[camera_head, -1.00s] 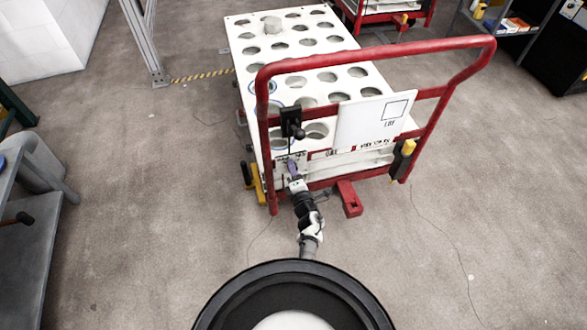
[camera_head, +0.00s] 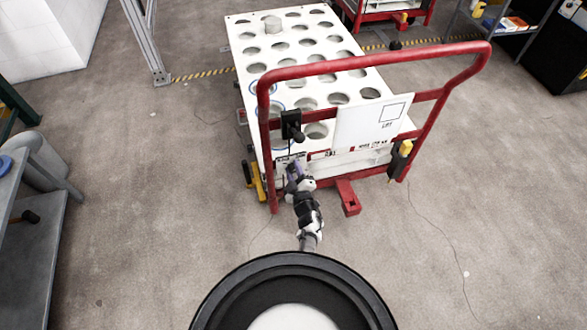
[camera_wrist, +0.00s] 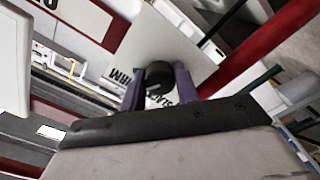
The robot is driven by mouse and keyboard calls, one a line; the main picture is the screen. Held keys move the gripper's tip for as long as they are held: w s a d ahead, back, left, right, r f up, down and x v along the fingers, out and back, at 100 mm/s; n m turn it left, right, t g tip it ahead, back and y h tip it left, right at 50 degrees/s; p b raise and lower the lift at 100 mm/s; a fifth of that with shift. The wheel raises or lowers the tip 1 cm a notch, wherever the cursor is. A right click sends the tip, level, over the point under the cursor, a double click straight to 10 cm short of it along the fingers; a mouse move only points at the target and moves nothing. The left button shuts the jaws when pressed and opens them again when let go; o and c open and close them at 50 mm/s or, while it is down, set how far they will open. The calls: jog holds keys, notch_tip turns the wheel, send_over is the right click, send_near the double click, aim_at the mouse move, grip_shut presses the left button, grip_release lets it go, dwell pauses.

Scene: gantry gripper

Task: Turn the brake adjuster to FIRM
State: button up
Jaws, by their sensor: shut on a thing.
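The brake adjuster is a round black knob (camera_wrist: 158,76) on a pale plate (camera_wrist: 185,52) in the wrist view. Dark lettering on the plate, partly hidden, reads like FIRM to the left of the knob and SLACK below it. My gripper (camera_wrist: 159,85) has one purple finger on each side of the knob and is shut on it. In the head view my gripper (camera_head: 292,172) is at the lower left of the cart's near end, below the handle. The knob is hidden there, and I cannot tell where its pointer stands.
The cart has a white top (camera_head: 268,36) with several round holes and a red push handle (camera_head: 375,57) in front. A white sign (camera_head: 372,120) and a black box (camera_head: 291,125) hang on the handle. A grey bench (camera_head: 35,240) stands at left.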

jog(key=m+p, duration=0.1)
jog(key=m, duration=0.5)
jog(key=shift+w+r+p, duration=0.1)
jog(key=shift+r+p, duration=0.05)
jog(key=shift+p, duration=0.15)
jog(key=shift+m, duration=0.3)
jog(key=o, duration=1)
jog(key=shift+c, duration=0.2)
jog(key=v, duration=1.4)
jog(key=shift+p, duration=0.45)
